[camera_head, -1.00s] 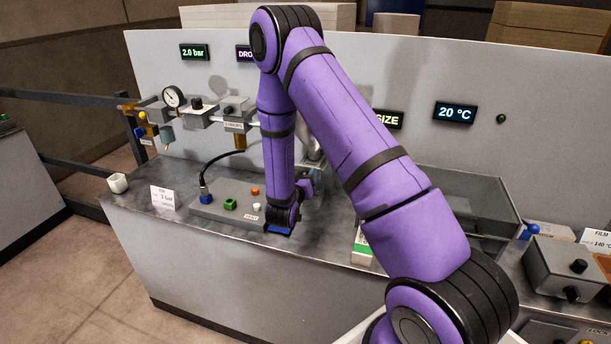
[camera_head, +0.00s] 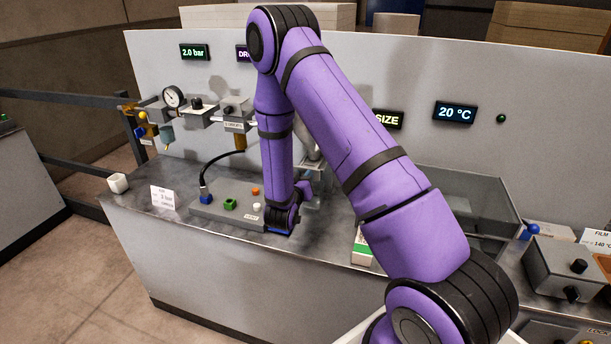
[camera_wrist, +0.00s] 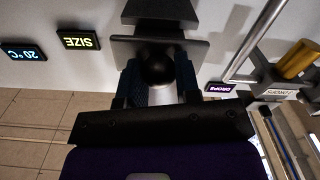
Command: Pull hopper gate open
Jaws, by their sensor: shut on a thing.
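In the wrist view, which is upside down, my gripper (camera_wrist: 156,66) has its two blue fingers on either side of a dark round knob (camera_wrist: 156,72). It is shut on this knob. A grey plate (camera_wrist: 120,48) lies just beyond the knob, with a dark block (camera_wrist: 160,10) behind it; these look like the hopper gate and hopper outlet. In the head view the pale hopper (camera_head: 312,150) shows only in part beside my purple forearm. My fingers and the knob are mostly hidden there, so how far the gate is out cannot be told.
A control box (camera_head: 225,207) with coloured buttons and a black cable sits left of my wrist. A gauge (camera_head: 173,97) and valves line the back panel. A clear-walled bin (camera_head: 470,205) and a small green-white box (camera_head: 362,247) stand to the right.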

